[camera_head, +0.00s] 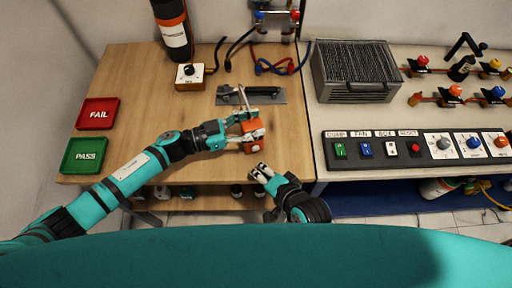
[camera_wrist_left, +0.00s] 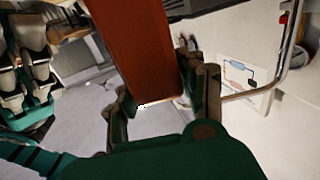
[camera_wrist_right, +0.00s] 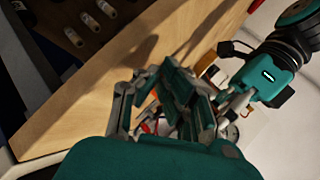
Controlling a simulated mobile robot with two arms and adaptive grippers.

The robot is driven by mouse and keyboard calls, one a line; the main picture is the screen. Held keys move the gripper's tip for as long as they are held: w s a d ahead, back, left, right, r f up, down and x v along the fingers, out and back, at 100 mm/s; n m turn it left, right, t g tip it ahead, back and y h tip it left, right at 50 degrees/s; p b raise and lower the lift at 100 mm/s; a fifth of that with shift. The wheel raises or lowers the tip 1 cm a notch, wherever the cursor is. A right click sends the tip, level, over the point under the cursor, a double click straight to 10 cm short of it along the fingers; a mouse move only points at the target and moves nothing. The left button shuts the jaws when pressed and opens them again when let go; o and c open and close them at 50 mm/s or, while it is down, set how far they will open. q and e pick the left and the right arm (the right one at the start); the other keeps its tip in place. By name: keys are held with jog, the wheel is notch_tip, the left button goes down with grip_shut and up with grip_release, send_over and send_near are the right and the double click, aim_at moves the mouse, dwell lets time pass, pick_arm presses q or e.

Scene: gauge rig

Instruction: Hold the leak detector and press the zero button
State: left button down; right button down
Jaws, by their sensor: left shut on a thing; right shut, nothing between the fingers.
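The leak detector, an orange handheld body (camera_head: 254,139), is raised over the front part of the wooden bench. My left gripper (camera_head: 244,131) is shut on it. In the left wrist view the orange body (camera_wrist_left: 143,45) stands between the fingers. The zero button cannot be made out in any view. My right gripper (camera_head: 261,172) is shut and empty, just in front of the detector near the bench's front edge, apart from it. In the right wrist view its fingers (camera_wrist_right: 168,105) point toward the left gripper, and the detector is mostly hidden behind them.
The wooden bench (camera_head: 135,75) carries red FAIL (camera_head: 97,113) and green PASS (camera_head: 84,155) trays at left. Behind the left gripper lies a grey plate with a clamp (camera_head: 270,97). A dial box (camera_head: 190,76) and hoses are at the back. A switch panel (camera_head: 425,148) stands right.

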jog(key=shift+s+d, duration=0.2)
jog(key=shift+s, duration=0.4)
jog(key=shift+s+d, duration=0.15)
jog(key=shift+s, duration=0.4)
pick_arm(q)
jog(key=c, duration=0.7)
grip_release()
